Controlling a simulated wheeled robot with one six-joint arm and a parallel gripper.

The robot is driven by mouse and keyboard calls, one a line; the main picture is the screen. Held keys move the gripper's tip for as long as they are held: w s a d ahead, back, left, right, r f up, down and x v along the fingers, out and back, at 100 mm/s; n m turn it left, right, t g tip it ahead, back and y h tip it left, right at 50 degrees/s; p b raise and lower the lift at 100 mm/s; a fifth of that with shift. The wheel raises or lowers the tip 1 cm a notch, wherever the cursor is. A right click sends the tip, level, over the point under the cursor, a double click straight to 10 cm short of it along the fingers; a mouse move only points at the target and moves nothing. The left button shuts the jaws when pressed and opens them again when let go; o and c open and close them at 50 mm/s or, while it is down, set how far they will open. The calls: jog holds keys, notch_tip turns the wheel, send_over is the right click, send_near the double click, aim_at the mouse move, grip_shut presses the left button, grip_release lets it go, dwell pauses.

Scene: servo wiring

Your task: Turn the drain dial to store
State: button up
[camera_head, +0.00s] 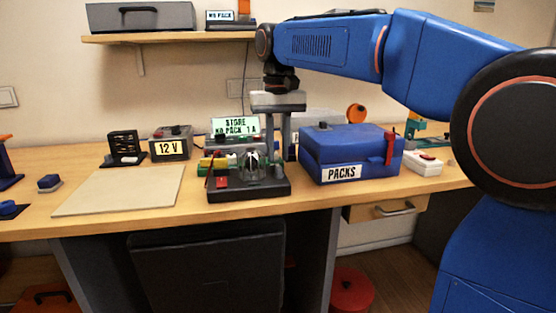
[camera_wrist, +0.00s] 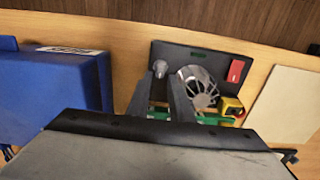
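The grey knob (camera_wrist: 160,68), which looks like the drain dial, stands on the black unit (camera_wrist: 215,58) beside a round fan-like part (camera_wrist: 197,88) and a red switch (camera_wrist: 236,70). In the head view the black unit (camera_head: 262,190) sits near the table's front edge; its knob is hidden or too small to make out. My gripper (camera_head: 281,156) points down at the unit's right rear. It is open; in the wrist view its fingertips (camera_wrist: 162,76) lie either side of the knob in the picture. Contact cannot be told. A screen (camera_head: 235,126) behind reads "STORE NO PACK 1A".
A blue case (camera_head: 350,150) labelled "PACKS" stands close on the right. A "12 V" supply (camera_head: 170,146) and a pale mat (camera_head: 120,190) are on the left. A green board with a yellow part (camera_head: 213,163) sits behind the unit.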

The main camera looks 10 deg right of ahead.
aim_at(279, 172)
jog(key=shift+f, duration=1.5)
grip_shut()
jog(key=shift+n, duration=0.3)
jog(key=n, duration=0.5)
jog(key=shift+a+n, duration=0.2)
jog(key=shift+n, duration=0.1)
jog(key=n, duration=0.5)
jog(key=shift+s+a+n, duration=0.1)
jog(key=shift+s+n, duration=0.05)
jog(key=shift+n, duration=0.15)
